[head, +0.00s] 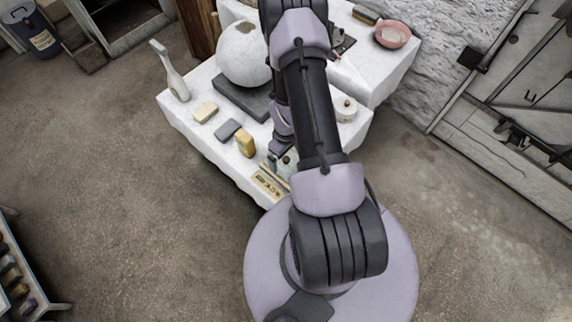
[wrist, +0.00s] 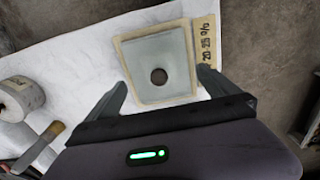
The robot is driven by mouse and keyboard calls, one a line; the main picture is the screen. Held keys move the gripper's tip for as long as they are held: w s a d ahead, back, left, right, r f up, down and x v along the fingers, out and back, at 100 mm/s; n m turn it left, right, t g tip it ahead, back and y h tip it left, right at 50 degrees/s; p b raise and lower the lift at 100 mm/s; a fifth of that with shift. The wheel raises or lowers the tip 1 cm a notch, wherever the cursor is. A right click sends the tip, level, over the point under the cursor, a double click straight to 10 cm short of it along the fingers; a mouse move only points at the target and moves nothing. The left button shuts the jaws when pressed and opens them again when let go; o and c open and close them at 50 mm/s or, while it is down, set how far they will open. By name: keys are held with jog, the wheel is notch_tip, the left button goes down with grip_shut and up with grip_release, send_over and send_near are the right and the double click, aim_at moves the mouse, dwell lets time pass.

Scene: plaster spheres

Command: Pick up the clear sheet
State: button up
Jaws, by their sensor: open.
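The clear sheet (wrist: 178,48) lies on the white-covered table in the wrist view. It is a greyish see-through square with a tan border and a dark round spot near its middle. My gripper (wrist: 168,84) is open, one finger at the sheet's lower left and the other at its lower right. The sheet is between the fingertips, and I cannot tell whether they touch it. In the head view my arm hides most of the sheet and the gripper end.
A tan strip with black numbers (wrist: 207,42) lies close beside the sheet's right edge. A white roll (wrist: 20,97) and a wooden-handled tool (wrist: 38,150) are at the left.

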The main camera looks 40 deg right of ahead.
notch_tip(320, 180, down, 4)
jog(key=shift+r+b, duration=0.25)
jog(key=shift+b, duration=0.4)
jog(key=shift+d+r, duration=0.1)
jog(key=shift+r, duration=0.1)
jog(key=c, duration=1.1)
jog(key=shift+o, duration=0.2)
